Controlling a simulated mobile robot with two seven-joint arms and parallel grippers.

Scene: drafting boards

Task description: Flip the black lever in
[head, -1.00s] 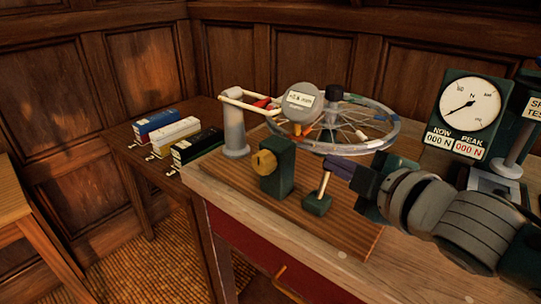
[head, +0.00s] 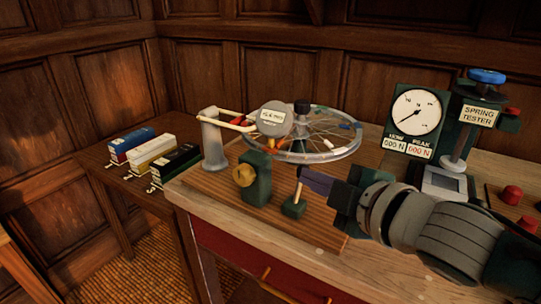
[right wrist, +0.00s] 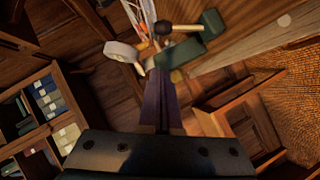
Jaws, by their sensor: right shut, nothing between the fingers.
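The lever (head: 297,191) is a tan stem rising from a small green block (head: 293,209) on the wooden baseboard, tilted slightly right in the head view. Its black knob (right wrist: 163,28) shows in the right wrist view, just beyond the fingertips. In the head view I cannot separate the knob from the dark fingers. My right gripper (head: 304,176) is shut and empty, its purple-grey fingers reaching from the right to the lever's top. The fingers also show in the right wrist view (right wrist: 162,75). I cannot tell whether they touch. My left gripper is out of view.
A larger green block with a brass knob (head: 244,175) stands left of the lever. Behind are a spoked wheel (head: 340,153) and a grey post (head: 213,143) with a round gauge (head: 274,118). A spring tester (head: 477,115) stands right. Several boxes lie on the left side table (head: 115,190).

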